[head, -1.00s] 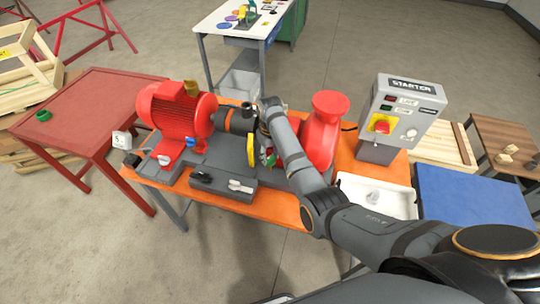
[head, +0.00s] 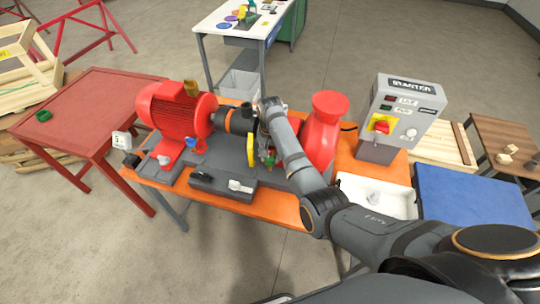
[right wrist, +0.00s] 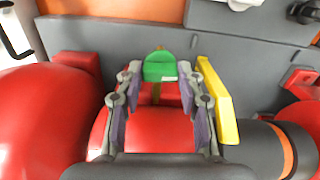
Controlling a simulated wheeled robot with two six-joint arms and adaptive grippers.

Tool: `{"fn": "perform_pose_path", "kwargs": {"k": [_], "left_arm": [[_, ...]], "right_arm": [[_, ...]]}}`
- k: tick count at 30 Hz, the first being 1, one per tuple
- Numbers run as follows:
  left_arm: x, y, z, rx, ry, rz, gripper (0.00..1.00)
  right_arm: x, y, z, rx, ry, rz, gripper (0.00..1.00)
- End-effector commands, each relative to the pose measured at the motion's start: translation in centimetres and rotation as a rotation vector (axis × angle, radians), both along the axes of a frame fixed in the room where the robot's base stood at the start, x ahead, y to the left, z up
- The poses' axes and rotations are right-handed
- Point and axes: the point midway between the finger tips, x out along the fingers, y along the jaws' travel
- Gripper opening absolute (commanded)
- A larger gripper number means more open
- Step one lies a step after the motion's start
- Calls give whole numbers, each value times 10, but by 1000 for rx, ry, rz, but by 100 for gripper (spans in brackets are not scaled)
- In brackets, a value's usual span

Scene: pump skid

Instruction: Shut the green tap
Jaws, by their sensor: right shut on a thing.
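The green tap (right wrist: 160,68) shows between the fingertips of my right gripper (right wrist: 160,80) in the right wrist view. The fingers are closed in on it from both sides. In the head view the right gripper (head: 268,157) is low between the motor and the red pump casing, largely hidden by my own arm. Only a small bit of green shows there. My left gripper is in neither view.
A yellow part (right wrist: 215,103) stands close to the right finger, and also shows in the head view (head: 251,150). The red motor (head: 178,110) and red pump casing (head: 322,130) flank the arm. A starter box (head: 403,108) and white tray (head: 378,197) stand at the right.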

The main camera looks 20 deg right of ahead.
Motion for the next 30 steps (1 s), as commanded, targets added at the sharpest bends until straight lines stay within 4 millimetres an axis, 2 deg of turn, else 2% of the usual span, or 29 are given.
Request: {"fn": "perform_pose_path", "kwargs": {"k": [9, 23, 24, 28, 30], "left_arm": [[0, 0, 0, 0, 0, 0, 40], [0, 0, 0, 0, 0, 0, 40], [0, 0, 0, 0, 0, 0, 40], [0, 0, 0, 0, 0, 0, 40], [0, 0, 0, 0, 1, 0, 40]], "right_arm": [[0, 0, 0, 0, -1, -85, 6], [0, 0, 1, 0, -1, -95, 6], [0, 0, 1, 0, -1, -95, 41], [0, 0, 0, 0, -1, -95, 59], [0, 0, 0, 0, -1, -94, 60]]}}
